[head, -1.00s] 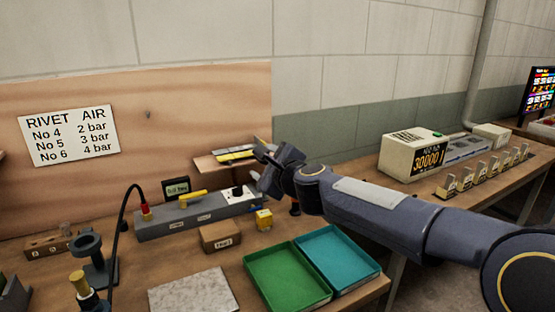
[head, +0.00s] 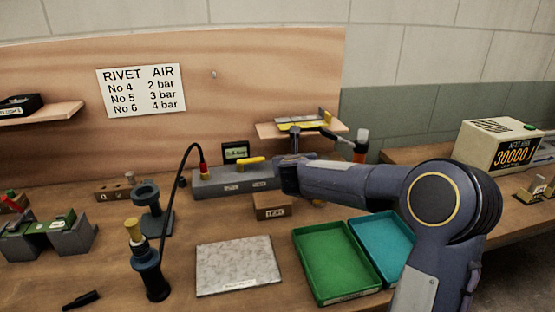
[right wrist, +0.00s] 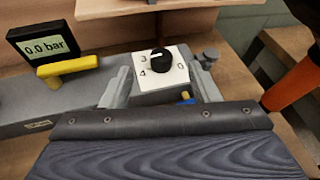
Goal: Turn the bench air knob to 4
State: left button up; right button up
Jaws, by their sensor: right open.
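The black bench air knob (right wrist: 160,60) sits on a white dial plate (right wrist: 158,78) on the grey air unit (head: 213,187). The figures 3, 4 and 0 show around it; its exact setting is hard to read. My right gripper (right wrist: 160,74) is open, with one finger on each side of the dial plate, apart from the knob. In the head view, my right arm hides the knob. The display (right wrist: 47,47) reads 0.0 bar, beside a yellow lever (right wrist: 67,66). My left gripper is not in view.
An orange-handled tool (right wrist: 292,84) stands just right of the air unit. A small shelf (head: 268,131) is behind it. A small brown box (head: 273,207), green tray (head: 335,262) and teal tray (head: 375,245) lie in front. The rivet air sign (head: 141,90) pairs No 6 with 4 bar.

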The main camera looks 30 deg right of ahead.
jog(key=w+d+f, duration=0.1)
jog(key=w, duration=0.1)
jog(key=w+d+f+m, duration=0.1)
jog(key=w+d+f, duration=0.1)
jog(key=w, duration=0.1)
jog(key=w+d+f+m+p, duration=0.1)
jog(key=w+f, duration=0.1)
jog(key=shift+w+d+f+g+h, duration=0.15)
jog(key=shift+g+h, duration=0.15)
jog(key=shift+g, duration=0.1)
